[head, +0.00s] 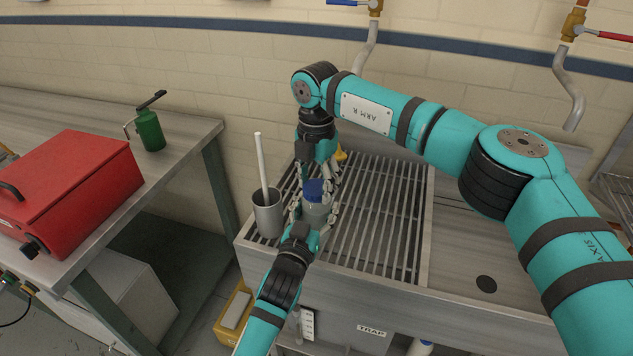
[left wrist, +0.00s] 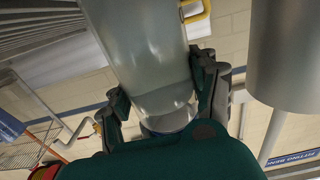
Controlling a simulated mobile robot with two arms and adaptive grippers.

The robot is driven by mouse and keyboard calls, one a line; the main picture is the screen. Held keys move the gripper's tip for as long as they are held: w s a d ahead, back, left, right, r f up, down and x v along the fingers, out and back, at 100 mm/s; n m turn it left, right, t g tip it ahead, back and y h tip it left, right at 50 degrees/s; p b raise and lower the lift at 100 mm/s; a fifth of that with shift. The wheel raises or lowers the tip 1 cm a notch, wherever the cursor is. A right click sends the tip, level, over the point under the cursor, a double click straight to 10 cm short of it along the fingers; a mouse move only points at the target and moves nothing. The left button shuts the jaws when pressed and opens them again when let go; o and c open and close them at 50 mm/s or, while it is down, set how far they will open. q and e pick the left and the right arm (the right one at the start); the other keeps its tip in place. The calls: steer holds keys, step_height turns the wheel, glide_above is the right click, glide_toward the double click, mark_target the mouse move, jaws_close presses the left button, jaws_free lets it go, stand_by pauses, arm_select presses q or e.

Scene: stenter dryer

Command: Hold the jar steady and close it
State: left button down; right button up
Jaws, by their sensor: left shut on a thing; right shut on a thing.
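A pale grey translucent jar (head: 314,211) stands upright over the left part of the slatted metal rack. My left gripper (head: 311,222) comes from the front and is shut around its body. The left wrist view shows the jar (left wrist: 150,55) between both left fingers (left wrist: 160,95). A blue lid (head: 314,188) is at the jar's top, and my right gripper (head: 318,180) is shut on it from above. The fingers hide part of the rim, so I cannot tell how tightly the lid sits.
A grey metal cup (head: 268,215) with a white rod (head: 261,160) stands close left of the jar. A small yellow object (head: 341,155) is behind. The rack (head: 375,215) is clear to the right. A red box (head: 75,190) and green can (head: 150,130) stand on the left table.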

steer(key=o, duration=1.4)
steer(key=shift+r, duration=0.15)
step_height(320, 180, up, 12)
steer(key=shift+f, duration=0.1)
arm_select(q)
steer(key=shift+c, duration=1.2)
jaws_free()
steer(key=shift+s, duration=0.1)
steer(key=v, duration=1.1)
steer(key=shift+s, duration=0.35)
steer(key=shift+s+a, duration=0.1)
steer(key=shift+a, duration=0.05)
arm_select(e)
steer(key=shift+f, duration=0.1)
